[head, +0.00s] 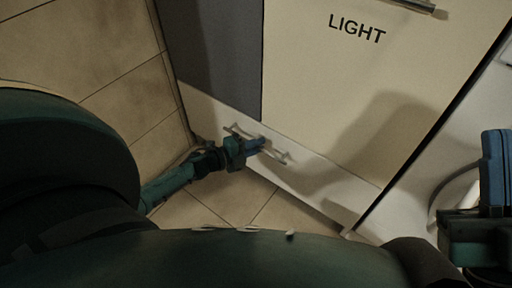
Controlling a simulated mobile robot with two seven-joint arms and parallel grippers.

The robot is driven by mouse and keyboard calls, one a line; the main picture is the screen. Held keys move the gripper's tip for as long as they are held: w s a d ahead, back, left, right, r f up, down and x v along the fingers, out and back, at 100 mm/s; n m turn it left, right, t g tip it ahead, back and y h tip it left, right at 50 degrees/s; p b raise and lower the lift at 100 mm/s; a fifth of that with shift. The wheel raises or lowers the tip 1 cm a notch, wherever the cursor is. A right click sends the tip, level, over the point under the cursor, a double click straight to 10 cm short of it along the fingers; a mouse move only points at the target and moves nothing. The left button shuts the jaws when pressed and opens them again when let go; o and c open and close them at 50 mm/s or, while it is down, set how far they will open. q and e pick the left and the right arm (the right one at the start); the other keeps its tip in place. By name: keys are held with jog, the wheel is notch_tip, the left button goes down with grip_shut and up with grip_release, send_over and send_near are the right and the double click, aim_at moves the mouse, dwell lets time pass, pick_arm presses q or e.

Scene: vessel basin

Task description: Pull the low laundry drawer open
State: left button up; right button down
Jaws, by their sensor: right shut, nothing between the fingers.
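The low drawer (325,187) is the pale front strip at the foot of the cabinet, beneath the tall panels. Its light bar handle (276,154) runs along the front, partly hidden by my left gripper. My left gripper (257,144) is low at the middle of this handle, its blue fingers overlapping the bar. I cannot tell whether the fingers are closed around it or only beside it. The drawer front looks flush with the cabinet. My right gripper (496,170) is at the right edge, well away from the handle, shut and empty.
A cream panel marked LIGHT (350,80) with a metal handle (415,5) is above the drawer. A dark grey panel (215,50) is left of it. A white appliance-like body (440,165) stands at right. Tiled floor (230,200) lies in front of the drawer.

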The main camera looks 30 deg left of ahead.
pick_arm(q)
grip_shut()
dwell(0.5)
